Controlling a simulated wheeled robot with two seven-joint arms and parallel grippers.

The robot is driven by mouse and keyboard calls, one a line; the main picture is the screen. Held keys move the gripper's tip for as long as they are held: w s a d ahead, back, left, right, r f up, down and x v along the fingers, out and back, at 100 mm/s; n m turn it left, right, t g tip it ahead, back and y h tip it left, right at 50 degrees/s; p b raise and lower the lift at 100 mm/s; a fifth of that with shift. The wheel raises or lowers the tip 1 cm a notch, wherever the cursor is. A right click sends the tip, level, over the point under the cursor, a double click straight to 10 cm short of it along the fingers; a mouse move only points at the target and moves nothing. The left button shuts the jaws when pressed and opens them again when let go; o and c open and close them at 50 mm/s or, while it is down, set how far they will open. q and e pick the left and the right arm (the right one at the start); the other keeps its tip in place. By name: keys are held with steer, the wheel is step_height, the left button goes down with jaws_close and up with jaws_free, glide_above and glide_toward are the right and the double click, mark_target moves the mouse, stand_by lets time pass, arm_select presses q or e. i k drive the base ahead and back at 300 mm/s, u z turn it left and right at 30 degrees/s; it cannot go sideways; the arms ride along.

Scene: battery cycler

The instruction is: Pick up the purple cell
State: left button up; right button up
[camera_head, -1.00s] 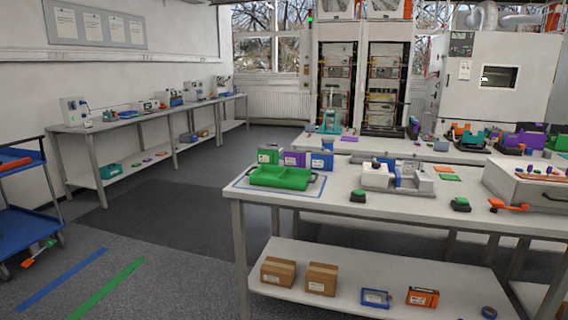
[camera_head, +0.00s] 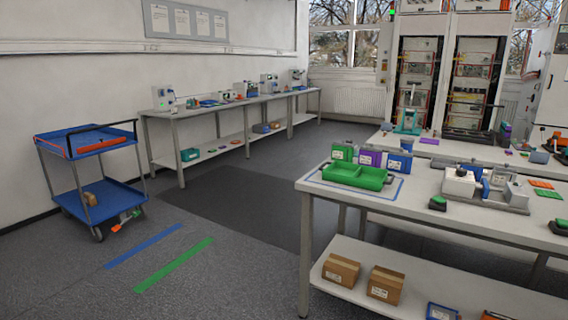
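The purple cell (camera_head: 370,158) is a small box-shaped block on the near table. It stands behind the green tray (camera_head: 387,183), between a green cell (camera_head: 342,152) and a blue cell (camera_head: 399,163). The tray hides part of the view in front of it. Neither of my grippers shows in the head view.
The near table (camera_head: 297,186) has its left corner facing me, with boxes on its lower shelf. A blue cart (camera_head: 112,198) stands at the left. A long bench (camera_head: 196,112) runs along the left wall. Open floor with blue and green stripes (camera_head: 173,265) lies between.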

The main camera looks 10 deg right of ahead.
mark_target(368, 158)
steer(key=i, duration=6.05)
steer(key=z, duration=4.4)
